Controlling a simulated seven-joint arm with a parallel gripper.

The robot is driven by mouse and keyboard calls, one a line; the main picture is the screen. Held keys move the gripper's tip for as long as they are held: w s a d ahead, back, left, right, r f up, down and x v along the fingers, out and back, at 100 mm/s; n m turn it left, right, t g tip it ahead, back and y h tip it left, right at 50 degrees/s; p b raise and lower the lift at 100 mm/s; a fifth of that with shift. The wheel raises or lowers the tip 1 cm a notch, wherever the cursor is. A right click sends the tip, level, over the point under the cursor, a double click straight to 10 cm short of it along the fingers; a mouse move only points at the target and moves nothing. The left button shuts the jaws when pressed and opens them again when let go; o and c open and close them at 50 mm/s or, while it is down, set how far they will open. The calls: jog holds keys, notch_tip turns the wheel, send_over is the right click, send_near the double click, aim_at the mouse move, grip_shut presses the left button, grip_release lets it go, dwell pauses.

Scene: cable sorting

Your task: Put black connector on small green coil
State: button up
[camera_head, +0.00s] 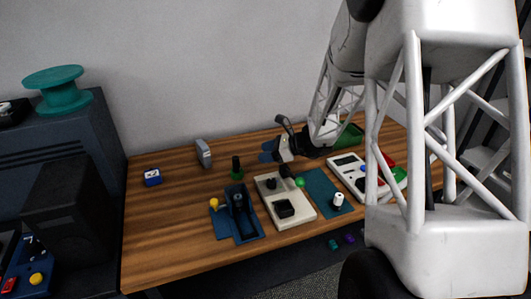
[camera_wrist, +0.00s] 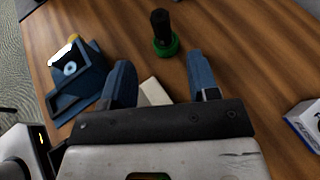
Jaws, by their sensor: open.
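A black connector (camera_head: 236,162) stands upright on a small green coil (camera_head: 237,175), near the middle of the wooden table. In the wrist view, the black connector (camera_wrist: 160,24) and the small green coil (camera_wrist: 166,46) are just beyond my fingertips, with the connector's lower end at the coil's centre. My gripper (camera_head: 266,152) is open and empty, to the right of the connector and apart from it. In the wrist view, the blue fingers of my gripper (camera_wrist: 162,68) are spread with nothing held between them.
A blue holder (camera_head: 248,229) with a yellow knob, a beige control box (camera_head: 272,207) and a teal mat (camera_head: 319,190) lie in front. A grey device (camera_head: 203,153) and a blue cube (camera_head: 152,177) stand at left. A large green spool (camera_head: 56,92) tops the cabinet.

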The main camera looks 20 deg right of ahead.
dwell(0.3)
jog(key=s+a+r+n+g+h, duration=0.25)
jog(key=s+a+r+n, duration=0.3)
jog(key=s, duration=0.35)
jog(key=s+a+r+n+g+h, duration=0.1)
jog(key=s+a+r+n+g, duration=0.2)
jog(key=s+a+r+n, duration=0.4)
jog(key=s+d+r+n+h, duration=0.1)
jog(key=s+n+h, duration=0.3)
jog(key=s, duration=0.7)
jog(key=s+d+r+n+t+h, duration=0.1)
jog(key=s+r+n+h, duration=0.1)
jog(key=s+n+h, duration=0.2)
jog(key=s+n, duration=0.3)
jog(key=s, duration=0.4)
jog(key=shift+d+r, duration=0.15)
jog(key=shift+r, duration=0.2)
